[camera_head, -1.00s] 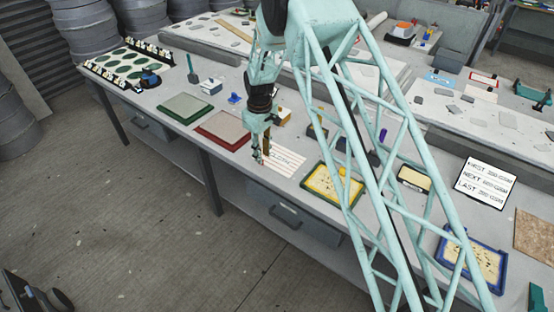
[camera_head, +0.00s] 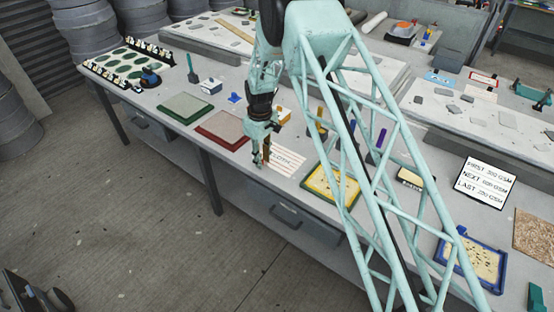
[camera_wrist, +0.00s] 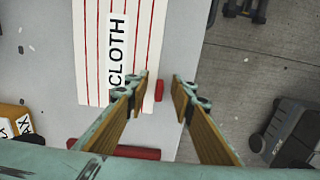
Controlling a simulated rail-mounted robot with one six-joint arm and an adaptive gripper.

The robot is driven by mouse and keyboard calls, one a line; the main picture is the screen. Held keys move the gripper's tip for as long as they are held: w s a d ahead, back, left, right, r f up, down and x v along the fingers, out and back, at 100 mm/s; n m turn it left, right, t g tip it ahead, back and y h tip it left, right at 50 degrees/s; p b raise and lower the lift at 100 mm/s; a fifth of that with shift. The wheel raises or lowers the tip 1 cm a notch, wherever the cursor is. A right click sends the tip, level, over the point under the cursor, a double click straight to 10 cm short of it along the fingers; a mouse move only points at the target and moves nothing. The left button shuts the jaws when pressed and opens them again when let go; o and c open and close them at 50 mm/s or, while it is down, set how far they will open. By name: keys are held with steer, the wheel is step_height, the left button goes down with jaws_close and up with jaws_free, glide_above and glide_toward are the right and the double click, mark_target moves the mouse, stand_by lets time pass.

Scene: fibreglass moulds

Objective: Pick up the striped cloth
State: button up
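The striped cloth (camera_head: 287,161) lies flat on the bench, white with red stripes. In the wrist view the cloth (camera_wrist: 93,45) carries the word CLOTH and fills the upper left. A small red piece (camera_wrist: 159,90) sits at the cloth's right edge, between my fingers in that view. My gripper (camera_head: 262,164) points down at the near left end of the cloth. In the wrist view my gripper (camera_wrist: 160,80) is open, with a clear gap between its two fingers. I cannot tell how high the fingertips are above the bench.
A red-framed tray (camera_head: 224,129) lies just left of the cloth, and a green-framed tray (camera_head: 186,107) farther left. A yellow-framed tray (camera_head: 334,181) lies to its right. A grey drawer (camera_head: 300,222) hangs under the front edge. My lattice arm crosses over the bench.

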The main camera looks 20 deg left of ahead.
jaws_close()
steer(key=shift+r, duration=1.8)
steer(key=s+d, duration=0.4)
steer(key=s, duration=0.3)
steer(key=s+d+r+b, duration=0.1)
steer(key=s+d, duration=0.3)
steer(key=s, duration=0.2)
steer(key=shift+s+d+r, duration=0.15)
steer(key=shift+s+r, duration=0.05)
steer(key=shift+s, duration=0.15)
